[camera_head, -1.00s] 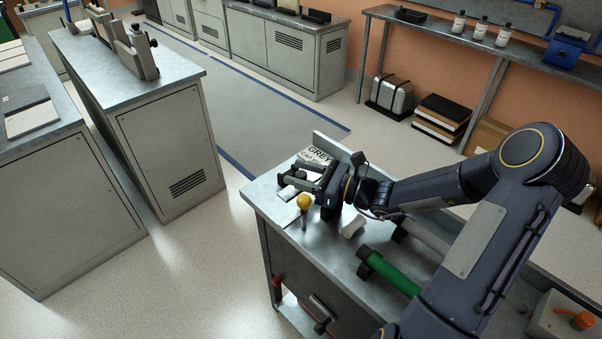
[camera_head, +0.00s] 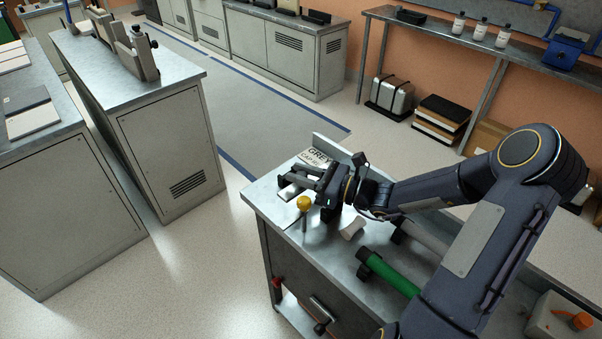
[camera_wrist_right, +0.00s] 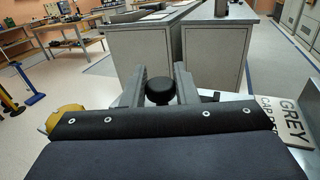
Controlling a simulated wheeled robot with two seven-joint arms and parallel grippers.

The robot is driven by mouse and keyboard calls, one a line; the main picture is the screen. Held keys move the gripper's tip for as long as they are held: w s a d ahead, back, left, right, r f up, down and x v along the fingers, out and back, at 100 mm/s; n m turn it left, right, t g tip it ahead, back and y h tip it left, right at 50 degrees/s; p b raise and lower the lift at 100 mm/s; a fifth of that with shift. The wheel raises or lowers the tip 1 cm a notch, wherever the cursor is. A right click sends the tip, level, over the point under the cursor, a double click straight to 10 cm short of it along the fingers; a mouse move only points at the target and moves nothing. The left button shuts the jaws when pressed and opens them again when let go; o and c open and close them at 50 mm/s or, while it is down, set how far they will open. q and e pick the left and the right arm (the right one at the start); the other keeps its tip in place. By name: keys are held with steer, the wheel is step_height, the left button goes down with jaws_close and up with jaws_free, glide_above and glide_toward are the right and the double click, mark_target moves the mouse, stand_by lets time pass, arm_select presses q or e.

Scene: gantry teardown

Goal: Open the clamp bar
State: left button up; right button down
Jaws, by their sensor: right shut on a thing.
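What lies below the knob is hidden by the gripper's own body. I cannot tell the clamp bar apart from the dark parts around the gripper in the head view. My left gripper is in neither current view.
A yellow-topped post (camera_head: 304,203) stands close beside the gripper; its yellow top shows in the wrist view (camera_wrist_right: 68,117). A sign reading GREY (camera_head: 317,157), a white piece (camera_head: 352,228) and a green tube (camera_head: 393,275) are on the bench. Open floor lies left.

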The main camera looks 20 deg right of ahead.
steer(key=d+r+m+p, duration=0.1)
steer(key=m+p, duration=0.1)
steer(key=w+d+r+m+t+p, duration=0.1)
steer(key=r+m+p, duration=0.1)
steer(key=p, duration=0.1)
steer(key=d+r+m+t+p, duration=0.1)
steer(key=r+m+p, duration=0.1)
steer(key=p, duration=0.1)
steer(key=shift+w+d+m, duration=0.15)
steer(key=shift+d+m, duration=0.15)
steer(key=w+d+m+t+h+p, duration=0.3)
steer(key=d+m+t+p, duration=0.2)
steer(key=d+m, duration=0.4)
steer(key=shift+d+r+m+h, duration=0.3)
steer(key=shift+r+m+h, duration=0.1)
steer(key=shift+m, duration=1.7)
steer(key=shift+w+f, duration=0.1)
steer(key=c, duration=1.2)
jaws_free()
steer(key=shift+d, duration=0.1)
